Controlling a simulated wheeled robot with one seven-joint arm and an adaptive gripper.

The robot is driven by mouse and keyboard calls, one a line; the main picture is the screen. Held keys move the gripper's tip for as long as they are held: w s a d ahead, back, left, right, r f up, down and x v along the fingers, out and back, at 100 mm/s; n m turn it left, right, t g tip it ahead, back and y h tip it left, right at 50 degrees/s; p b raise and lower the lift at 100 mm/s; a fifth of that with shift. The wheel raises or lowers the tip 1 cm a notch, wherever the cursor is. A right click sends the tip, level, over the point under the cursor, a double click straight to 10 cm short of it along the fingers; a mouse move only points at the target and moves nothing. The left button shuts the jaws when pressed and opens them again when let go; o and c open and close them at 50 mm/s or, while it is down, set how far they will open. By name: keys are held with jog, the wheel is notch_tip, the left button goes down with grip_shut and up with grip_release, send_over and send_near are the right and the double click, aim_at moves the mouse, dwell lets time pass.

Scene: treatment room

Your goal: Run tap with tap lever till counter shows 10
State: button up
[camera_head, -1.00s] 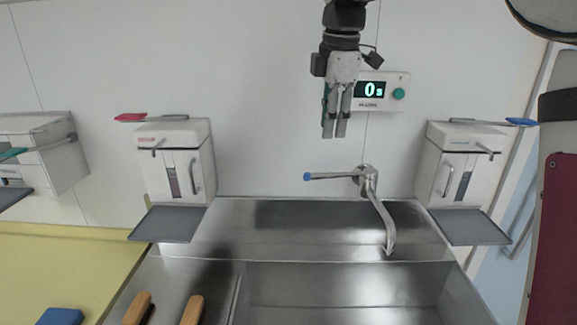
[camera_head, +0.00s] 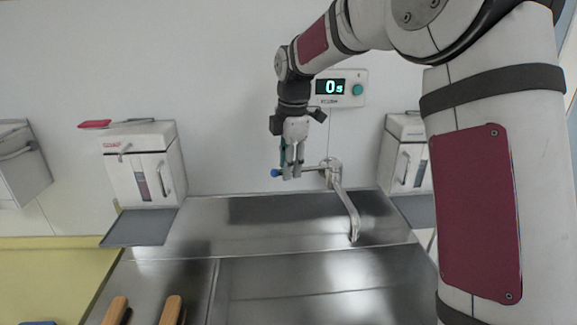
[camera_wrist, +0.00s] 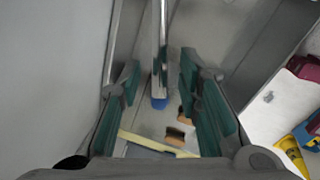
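The tap (camera_head: 334,171) stands at the back of the steel sink, with its spout curving forward. Its tap lever (camera_head: 313,168) points left and ends in a blue tip (camera_head: 275,173). My gripper (camera_head: 292,175) hangs fingers down at the lever, near the blue tip. In the wrist view the lever (camera_wrist: 160,50) and its blue end lie between my two spread fingers (camera_wrist: 160,110), with gaps showing on both sides. I cannot tell the exact height of the fingertips against the lever. The counter (camera_head: 331,87) on the wall reads 0s.
A steel sink (camera_head: 300,265) lies below. Dispensers hang on the wall at left (camera_head: 143,175) and right (camera_head: 412,165), the right one partly hidden by my arm. Wooden-handled brushes (camera_head: 171,308) lie at the front left beside a yellow counter (camera_head: 50,270).

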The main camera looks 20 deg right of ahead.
jog(key=shift+w+f, duration=0.1)
jog(key=shift+f, duration=0.55)
grip_shut()
